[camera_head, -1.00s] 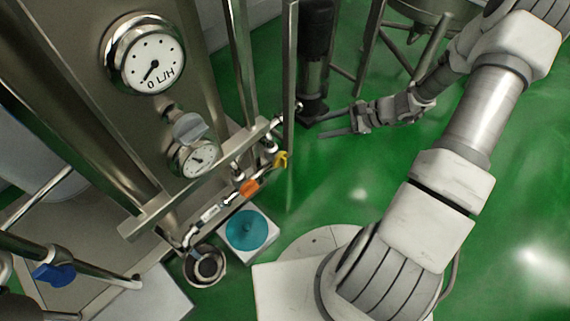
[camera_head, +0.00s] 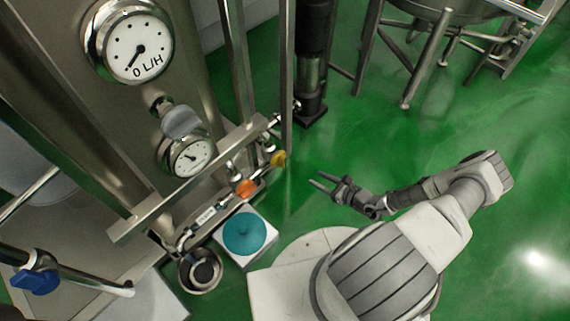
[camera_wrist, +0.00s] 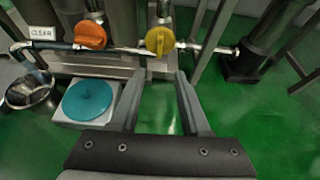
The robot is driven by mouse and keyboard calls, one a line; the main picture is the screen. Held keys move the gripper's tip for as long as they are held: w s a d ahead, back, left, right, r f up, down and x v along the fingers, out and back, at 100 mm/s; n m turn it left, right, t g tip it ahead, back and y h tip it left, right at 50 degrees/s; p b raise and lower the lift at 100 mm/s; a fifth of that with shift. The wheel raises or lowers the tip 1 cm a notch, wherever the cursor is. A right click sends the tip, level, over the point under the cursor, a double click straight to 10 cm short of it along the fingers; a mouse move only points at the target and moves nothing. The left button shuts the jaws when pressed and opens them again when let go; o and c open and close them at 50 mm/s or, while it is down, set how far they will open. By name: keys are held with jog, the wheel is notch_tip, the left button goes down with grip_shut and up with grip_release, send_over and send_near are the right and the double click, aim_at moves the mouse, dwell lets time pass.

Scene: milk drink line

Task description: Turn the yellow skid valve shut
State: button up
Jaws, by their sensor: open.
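The yellow valve handle (camera_head: 278,159) sits on the pipe at the right end of the skid's low rail in the head view. In the wrist view the yellow valve (camera_wrist: 159,41) is at the top middle, ahead of the fingers. My gripper (camera_head: 315,182) is open and empty, to the right of the valve and apart from it. In the wrist view my gripper's two fingers (camera_wrist: 158,82) are spread and point toward the valve, with floor and the skid base showing between them.
An orange valve (camera_head: 245,188) is left of the yellow one on the same pipe. A teal disc on a white block (camera_head: 243,234) and a metal bowl (camera_head: 200,271) stand below. A dark cylinder (camera_head: 311,75) stands behind.

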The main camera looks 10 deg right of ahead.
aim_at(284, 162)
jog(key=b+x, duration=0.5)
jog(key=x, duration=1.1)
jog(key=shift+f, duration=0.25)
jog(key=shift+w+a+f, duration=0.1)
jog(key=shift+w+a, duration=0.2)
jog(key=shift+w, duration=0.3)
grip_shut()
